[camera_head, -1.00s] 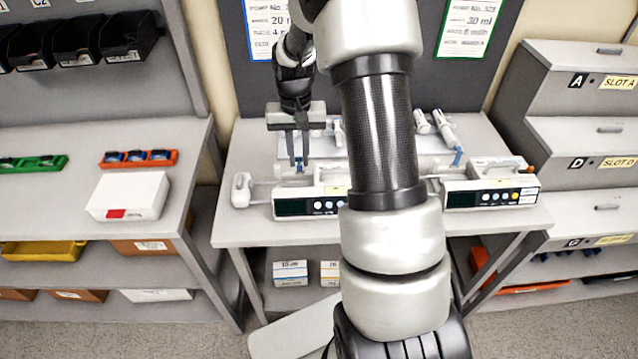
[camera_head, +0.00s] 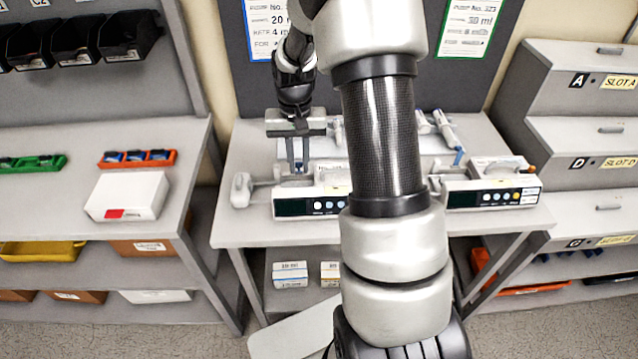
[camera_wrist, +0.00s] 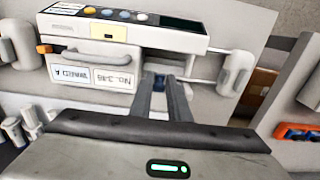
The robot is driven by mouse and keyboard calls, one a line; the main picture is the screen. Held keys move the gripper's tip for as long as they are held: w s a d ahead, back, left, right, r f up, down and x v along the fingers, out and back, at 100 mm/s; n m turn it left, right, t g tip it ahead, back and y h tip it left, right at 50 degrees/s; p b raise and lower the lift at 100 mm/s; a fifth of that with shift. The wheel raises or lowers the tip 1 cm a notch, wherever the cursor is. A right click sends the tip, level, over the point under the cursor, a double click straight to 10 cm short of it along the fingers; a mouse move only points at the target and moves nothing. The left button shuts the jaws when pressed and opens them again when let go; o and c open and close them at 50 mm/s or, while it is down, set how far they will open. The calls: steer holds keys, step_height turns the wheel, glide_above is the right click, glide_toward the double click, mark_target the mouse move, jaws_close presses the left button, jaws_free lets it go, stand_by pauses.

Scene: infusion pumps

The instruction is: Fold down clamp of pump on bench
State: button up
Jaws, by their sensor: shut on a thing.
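A white infusion pump (camera_head: 309,205) with a dark display and round buttons lies at the front left of the bench. It also shows, upside down, in the wrist view (camera_wrist: 115,48), with a white plunger end (camera_wrist: 235,72) at the right. My gripper (camera_head: 297,168) reaches down from behind onto the barrel side of this pump. In the wrist view, its fingertips (camera_wrist: 168,78) are close together on a small blue part, which looks like the clamp (camera_wrist: 158,80). The fingers mostly hide the clamp, so its angle is unclear.
A second pump (camera_head: 490,192) stands at the bench's right. Syringes (camera_head: 445,130) lie on a raised rack behind, partly hidden by my arm. A side table at left holds a white box (camera_head: 128,195) and an orange tray (camera_head: 138,158). Drawers (camera_head: 585,140) stand at right.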

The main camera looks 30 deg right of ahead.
steer(key=o, duration=0.4)
steer(key=shift+r+p, duration=2.3)
steer(key=shift+r, duration=1.2)
steer(key=shift+r, duration=0.15)
steer(key=s+a+r+n+t, duration=0.15)
steer(key=s+r, duration=0.25)
steer(key=r, duration=0.4)
steer(key=s+a+r+n+t, duration=0.1)
steer(key=s+a+r, duration=0.2)
steer(key=s+r, duration=0.3)
steer(key=s+a+r+t, duration=0.1)
steer(key=s+r, duration=0.1)
steer(key=s, duration=0.2)
steer(key=s+a+r+n+t, duration=0.1)
steer(key=s+a+r, duration=0.1)
steer(key=s, duration=0.2)
steer(key=s+a+r+n+t, duration=0.1)
steer(key=s+r, duration=0.1)
steer(key=s, duration=0.3)
steer(key=shift+a+r, duration=0.25)
